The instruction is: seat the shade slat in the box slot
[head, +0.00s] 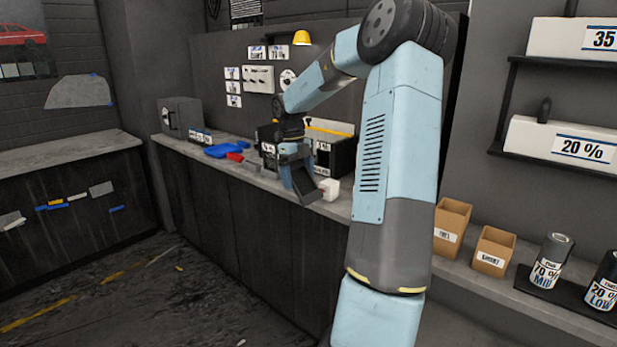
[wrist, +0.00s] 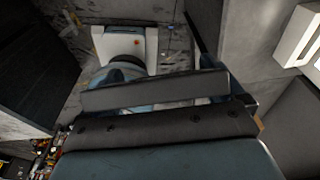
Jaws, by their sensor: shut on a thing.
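My gripper (head: 297,172) is shut on a dark grey slat (head: 306,191) in the head view, above the front edge of the long counter. The slat tilts down to the right. In the wrist view the slat (wrist: 150,92) lies across the middle, in front of the dark gripper body (wrist: 160,128). A black box (head: 343,156) with white labels stands on the counter just behind and right of my gripper, partly hidden by my arm. The slat looks apart from it. I cannot make out a slot in the box.
The floor at left is open.

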